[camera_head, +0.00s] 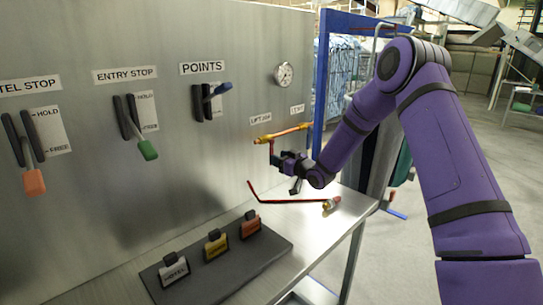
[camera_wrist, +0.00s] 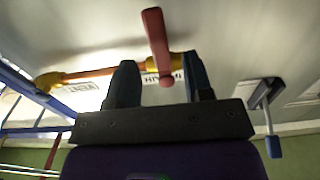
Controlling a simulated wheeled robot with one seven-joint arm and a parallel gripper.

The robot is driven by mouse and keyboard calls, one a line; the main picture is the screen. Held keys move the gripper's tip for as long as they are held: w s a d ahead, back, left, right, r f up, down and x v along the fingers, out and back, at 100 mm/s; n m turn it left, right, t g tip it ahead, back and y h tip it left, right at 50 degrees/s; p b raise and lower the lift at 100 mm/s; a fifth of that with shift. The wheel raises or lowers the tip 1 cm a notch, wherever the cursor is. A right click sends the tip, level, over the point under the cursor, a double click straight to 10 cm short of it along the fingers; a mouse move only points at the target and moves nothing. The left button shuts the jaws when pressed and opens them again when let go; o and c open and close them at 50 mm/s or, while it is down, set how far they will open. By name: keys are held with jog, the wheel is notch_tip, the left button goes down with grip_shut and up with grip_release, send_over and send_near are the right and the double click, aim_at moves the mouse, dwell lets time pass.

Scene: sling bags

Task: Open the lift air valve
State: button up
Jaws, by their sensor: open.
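The lift air valve is a brass body (camera_wrist: 163,63) on a copper-coloured pipe (camera_head: 285,133) along the metal panel, by a label reading LIFT AIR (camera_head: 260,119). Its red lever (camera_head: 272,149) hangs down from the pipe in the head view, and it also shows in the wrist view (camera_wrist: 157,40). My gripper (camera_head: 277,160) is at the lever's lower part. In the wrist view my gripper (camera_wrist: 160,65) is open, with the lever between its two dark fingers and gaps seen on both sides. Whether any finger touches it cannot be told.
The panel carries a blue-handled POINTS lever (camera_head: 219,89), green (camera_head: 148,149) and orange (camera_head: 34,182) levers, and a gauge (camera_head: 284,74).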

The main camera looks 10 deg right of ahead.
aim_at(271, 152)
jog(key=shift+x, duration=2.25)
grip_shut()
